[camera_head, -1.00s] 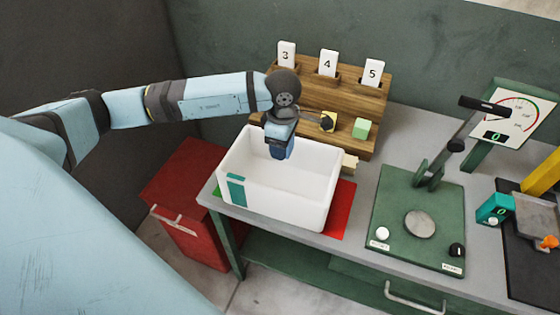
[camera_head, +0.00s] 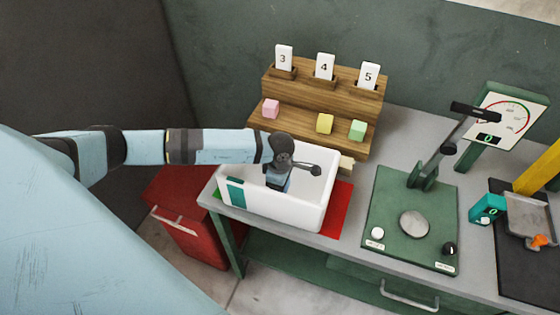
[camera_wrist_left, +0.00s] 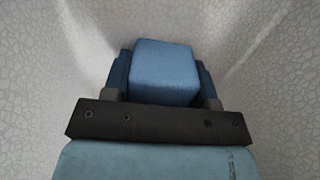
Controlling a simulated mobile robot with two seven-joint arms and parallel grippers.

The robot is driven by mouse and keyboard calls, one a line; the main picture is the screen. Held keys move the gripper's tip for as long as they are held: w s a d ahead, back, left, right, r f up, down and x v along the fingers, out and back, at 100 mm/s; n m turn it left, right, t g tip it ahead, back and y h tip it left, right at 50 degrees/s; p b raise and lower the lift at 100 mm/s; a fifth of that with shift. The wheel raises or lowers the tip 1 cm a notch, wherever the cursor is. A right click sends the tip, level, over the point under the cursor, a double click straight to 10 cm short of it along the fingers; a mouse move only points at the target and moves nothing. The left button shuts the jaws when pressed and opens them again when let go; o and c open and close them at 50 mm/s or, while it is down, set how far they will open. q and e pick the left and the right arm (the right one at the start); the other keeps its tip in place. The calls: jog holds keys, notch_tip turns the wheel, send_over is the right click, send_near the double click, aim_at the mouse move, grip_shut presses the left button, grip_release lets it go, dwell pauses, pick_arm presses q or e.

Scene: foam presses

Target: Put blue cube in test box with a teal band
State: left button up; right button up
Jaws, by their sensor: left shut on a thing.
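The test box is a white open box with a teal band (camera_head: 236,193) on its front left corner; its right front wall (camera_head: 304,215) faces me in the head view. My left gripper reaches down into the box, and its fingers are mostly hidden there by the wall and the wrist. In the left wrist view my left gripper (camera_wrist_left: 163,82) is shut on the blue cube (camera_wrist_left: 166,70), with a blue finger on each side. The box's white interior surrounds the cube in that view. Whether the cube touches the box floor cannot be told. My right gripper is not in view.
A wooden rack behind the box holds a pink cube (camera_head: 271,109), a yellow cube (camera_head: 324,123) and a green cube (camera_head: 357,130), under cards 3, 4 and 5. A green press (camera_head: 412,220) stands right of the box. A red cabinet (camera_head: 187,228) is at left.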

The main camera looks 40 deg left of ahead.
pick_arm(q)
jog(key=shift+f, duration=0.15)
jog(key=o, duration=0.9)
